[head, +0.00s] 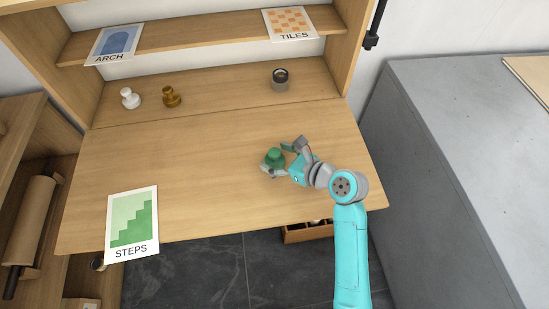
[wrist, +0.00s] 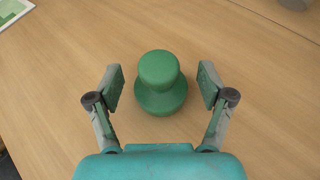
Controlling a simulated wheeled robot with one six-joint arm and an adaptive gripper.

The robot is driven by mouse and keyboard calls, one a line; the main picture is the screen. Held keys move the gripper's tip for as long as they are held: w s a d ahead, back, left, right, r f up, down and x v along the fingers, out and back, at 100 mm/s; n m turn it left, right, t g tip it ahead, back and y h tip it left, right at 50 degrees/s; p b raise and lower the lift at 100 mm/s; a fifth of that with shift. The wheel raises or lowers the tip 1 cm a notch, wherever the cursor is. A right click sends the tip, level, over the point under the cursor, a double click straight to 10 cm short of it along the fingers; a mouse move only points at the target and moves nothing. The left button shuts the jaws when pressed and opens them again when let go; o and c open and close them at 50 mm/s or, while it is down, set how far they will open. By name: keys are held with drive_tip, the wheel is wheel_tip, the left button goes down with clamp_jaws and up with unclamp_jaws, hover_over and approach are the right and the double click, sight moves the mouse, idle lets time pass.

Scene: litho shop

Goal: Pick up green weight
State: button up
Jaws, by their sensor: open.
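The green weight (head: 274,157) stands upright on the wooden desk, right of its middle in the head view. It has a round base and a knob on top. In the wrist view the green weight (wrist: 160,84) is centred between the fingertips. My gripper (head: 281,158) is open, with one finger on each side of the weight. In the wrist view my gripper (wrist: 161,86) shows a gap between each fingertip and the weight.
A STEPS card (head: 132,224) lies at the front left. ARCH (head: 115,44) and TILES (head: 291,23) cards are on the shelf. The desk around the weight is clear.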

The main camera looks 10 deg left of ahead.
drive_tip(key=shift+w+a+f, duration=0.2)
drive_tip(key=shift+a, duration=0.1)
clamp_jaws()
